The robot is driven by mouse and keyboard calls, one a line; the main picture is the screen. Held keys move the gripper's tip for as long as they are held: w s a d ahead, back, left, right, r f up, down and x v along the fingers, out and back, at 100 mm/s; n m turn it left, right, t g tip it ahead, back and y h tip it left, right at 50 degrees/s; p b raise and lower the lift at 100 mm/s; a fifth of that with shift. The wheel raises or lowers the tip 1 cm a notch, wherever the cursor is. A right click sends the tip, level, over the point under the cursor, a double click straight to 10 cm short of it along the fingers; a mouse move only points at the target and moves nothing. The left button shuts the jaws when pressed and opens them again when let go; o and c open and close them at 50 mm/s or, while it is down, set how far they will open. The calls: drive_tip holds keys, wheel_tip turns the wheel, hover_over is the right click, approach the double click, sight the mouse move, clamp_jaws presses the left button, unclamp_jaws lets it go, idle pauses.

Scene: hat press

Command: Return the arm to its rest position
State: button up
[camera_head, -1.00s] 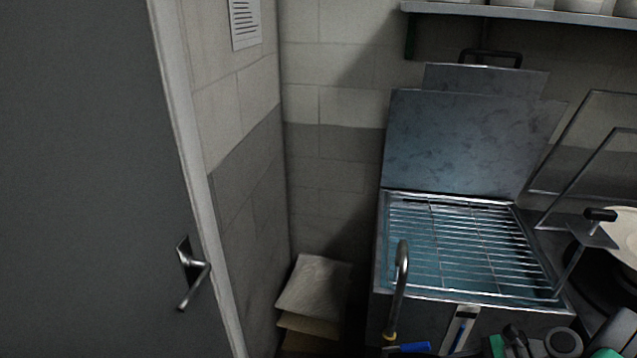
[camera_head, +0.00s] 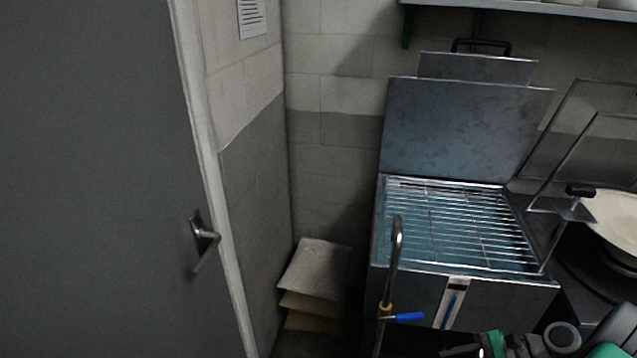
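Part of my arm shows at the lower right edge, dark with green parts. My gripper is not clearly visible in the head view, so its fingers and what they may hold cannot be seen. In front of me stands a metal tank (camera_head: 400,285) with its lid (camera_head: 455,130) raised upright. A wire rack (camera_head: 450,225) lies over the bluish inside of the tank. A curved metal pipe (camera_head: 397,240) with a blue lever (camera_head: 408,317) rises at the tank's front left.
A grey door (camera_head: 95,180) with a handle (camera_head: 203,235) fills the left. Stacked sheets (camera_head: 317,268) stand in the corner. A round pale piece (camera_head: 615,222) sits right of the tank. A shelf (camera_head: 540,10) hangs above. The space above the rack is clear.

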drive_tip(key=s+a+f+n+g+h, duration=0.1)
drive_tip(key=s+a+f+n, duration=0.1)
drive_tip(key=s+f+n, duration=0.35)
drive_tip(key=s+r+n+g+h, duration=0.1)
drive_tip(key=s+r+g+h, duration=0.25)
drive_tip(key=s, duration=0.45)
drive_tip(key=w+a+r+n+t+h, duration=0.2)
drive_tip(key=a+r, duration=0.5)
drive_tip(key=r, duration=0.4)
drive_tip(key=w+a+r+n+t+h, duration=0.3)
drive_tip(key=w+a+r+n, duration=0.3)
drive_tip(key=r, duration=0.5)
drive_tip(key=shift+w+a+r+n+h, duration=0.15)
drive_tip(key=shift+a+r+n+h, duration=0.15)
drive_tip(key=shift+a+n+h, duration=0.65)
drive_tip(key=shift+a+m, duration=0.3)
drive_tip(key=shift+m, duration=0.1)
idle(3.1)
